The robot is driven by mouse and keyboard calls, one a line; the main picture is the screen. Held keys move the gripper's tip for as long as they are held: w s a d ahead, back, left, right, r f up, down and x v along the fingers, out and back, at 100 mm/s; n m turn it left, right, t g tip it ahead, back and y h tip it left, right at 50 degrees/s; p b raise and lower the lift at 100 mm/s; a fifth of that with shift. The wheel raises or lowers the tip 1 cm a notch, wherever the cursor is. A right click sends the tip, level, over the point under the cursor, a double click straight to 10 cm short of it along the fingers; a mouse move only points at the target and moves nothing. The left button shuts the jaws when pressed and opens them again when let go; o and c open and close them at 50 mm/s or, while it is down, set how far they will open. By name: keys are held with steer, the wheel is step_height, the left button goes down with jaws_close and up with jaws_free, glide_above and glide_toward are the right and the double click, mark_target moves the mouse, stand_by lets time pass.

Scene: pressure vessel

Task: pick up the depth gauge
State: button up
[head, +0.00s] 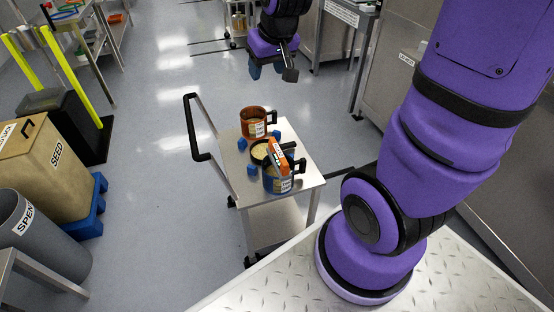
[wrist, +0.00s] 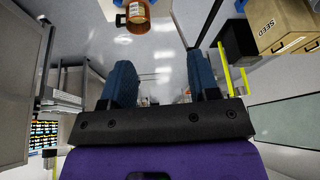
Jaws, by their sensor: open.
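An orange device with a dark and white marking (head: 278,152), which looks like the depth gauge, leans at a tilt among the mugs on the steel cart (head: 312,178). Its lower part is hidden by the blue-grey mug in front. My gripper (head: 272,72) hangs in the air beyond the cart, above the floor, well apart from the device. Its two blue fingers also show in the wrist view (wrist: 158,75), spread apart with nothing between them. The device cannot be made out in the wrist view.
An orange-brown mug (head: 254,122), a mug of pale contents (head: 262,150) and a blue-grey mug (head: 278,180) crowd the cart top, with small blue blocks (head: 242,144) around them. The cart's black handle (head: 190,125) rises at left. A seed bin (head: 50,160) stands farther left.

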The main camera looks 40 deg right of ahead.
steer(key=w+d+f+m, duration=0.1)
steer(key=w+d+f, duration=0.15)
steer(key=f, duration=0.45)
steer(key=w+d+f, duration=0.2)
steer(key=w+f, duration=0.1)
steer(key=f, duration=0.4)
steer(key=m+g, duration=0.1)
glide_toward(278, 150)
steer(key=shift+f+h, duration=0.4)
steer(key=shift+f, duration=0.4)
steer(key=shift+a+x, duration=0.15)
steer(key=shift+x, duration=2.5)
steer(key=shift+a+x, duration=0.1)
steer(key=shift+x, duration=2.5)
steer(key=shift+w+f, duration=0.2)
steer(key=shift+f, duration=0.1)
jaws_close()
steer(key=shift+r, duration=0.2)
